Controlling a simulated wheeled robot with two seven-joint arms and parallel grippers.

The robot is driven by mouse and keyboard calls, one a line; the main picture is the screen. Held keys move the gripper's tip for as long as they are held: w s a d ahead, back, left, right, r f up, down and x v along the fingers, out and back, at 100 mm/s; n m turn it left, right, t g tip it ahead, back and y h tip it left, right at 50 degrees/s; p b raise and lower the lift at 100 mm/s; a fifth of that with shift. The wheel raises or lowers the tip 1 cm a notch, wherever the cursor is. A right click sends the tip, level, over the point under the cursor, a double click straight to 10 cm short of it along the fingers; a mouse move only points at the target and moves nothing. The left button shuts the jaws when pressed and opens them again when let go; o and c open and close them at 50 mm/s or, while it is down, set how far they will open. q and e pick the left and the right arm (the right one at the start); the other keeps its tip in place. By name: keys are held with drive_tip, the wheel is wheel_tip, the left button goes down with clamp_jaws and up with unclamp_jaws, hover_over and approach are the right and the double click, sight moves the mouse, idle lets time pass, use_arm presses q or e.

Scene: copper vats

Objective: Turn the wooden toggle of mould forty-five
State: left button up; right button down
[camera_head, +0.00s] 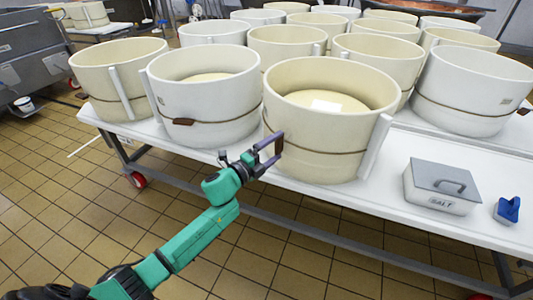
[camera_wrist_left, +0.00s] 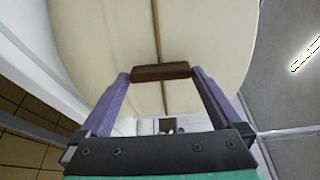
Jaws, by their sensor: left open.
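The cream mould (camera_head: 320,158) stands at the front of the white table, with a cord around its side. Its wooden toggle (camera_head: 278,144) sits on that cord at the mould's left side. In the left wrist view the brown toggle (camera_wrist_left: 161,71) lies between the fingertips, across the cord (camera_wrist_left: 156,30). My left gripper (camera_head: 270,146) is open, with its two purple fingers at either end of the toggle; I cannot tell whether they touch it. It also shows in the left wrist view (camera_wrist_left: 160,76). No number is readable on the mould. My right gripper is not in view.
A white mould (camera_head: 205,105) with a brown toggle (camera_head: 183,122) stands just left. A salt box (camera_head: 441,186) and a blue object (camera_head: 508,209) lie on the table (camera_head: 380,225) at right. More moulds crowd behind.

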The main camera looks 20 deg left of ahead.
use_arm(q)
drive_tip(key=v, duration=1.4)
drive_tip(key=shift+s+p, duration=0.2)
drive_tip(key=shift+p, duration=0.25)
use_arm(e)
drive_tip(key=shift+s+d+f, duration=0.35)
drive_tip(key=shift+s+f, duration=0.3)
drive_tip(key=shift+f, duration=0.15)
use_arm(q)
drive_tip(key=shift+a, duration=0.1)
